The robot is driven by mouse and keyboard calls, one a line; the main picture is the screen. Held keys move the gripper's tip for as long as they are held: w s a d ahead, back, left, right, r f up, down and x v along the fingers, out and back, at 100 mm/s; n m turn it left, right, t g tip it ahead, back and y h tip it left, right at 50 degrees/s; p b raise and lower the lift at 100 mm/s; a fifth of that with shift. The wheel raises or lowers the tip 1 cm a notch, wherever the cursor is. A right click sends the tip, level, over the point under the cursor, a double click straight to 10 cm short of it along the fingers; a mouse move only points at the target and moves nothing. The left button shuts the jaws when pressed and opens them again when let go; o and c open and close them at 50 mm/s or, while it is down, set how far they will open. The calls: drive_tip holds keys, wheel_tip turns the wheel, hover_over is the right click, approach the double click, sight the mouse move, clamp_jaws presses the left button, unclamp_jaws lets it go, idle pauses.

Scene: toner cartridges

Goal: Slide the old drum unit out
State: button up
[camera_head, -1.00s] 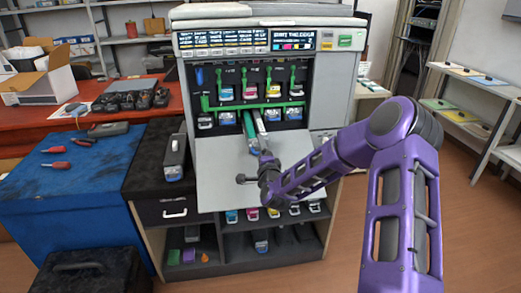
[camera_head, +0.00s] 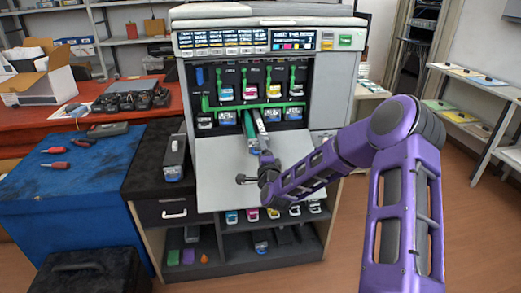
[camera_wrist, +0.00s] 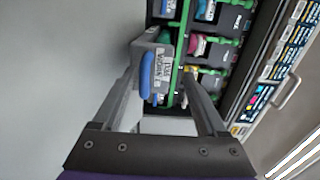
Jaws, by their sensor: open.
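The drum unit is a grey block (camera_wrist: 150,55) with a blue handle (camera_wrist: 146,75) and a white label on its end. In the head view the long grey unit (camera_head: 261,130) sticks out of the printer's lower row, above the lowered front door (camera_head: 218,165). My gripper (camera_wrist: 160,82) is open, with its fingers pointing at the printer. In the wrist view the unit's handle end lies between the fingers, closer to the left one. I cannot tell whether a finger touches it. In the head view my gripper (camera_head: 264,160) is small and partly hidden by my wrist.
A green bar (camera_head: 280,105) runs across the printer's open bay, with several coloured cartridges above it. A green part (camera_head: 249,123) projects beside the grey unit. A blue-topped bench (camera_head: 70,180) with tools stands at left. Floor at right is clear.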

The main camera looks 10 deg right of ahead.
drive_tip(key=s, duration=0.6)
drive_tip(key=shift+s, duration=0.4)
idle(0.5)
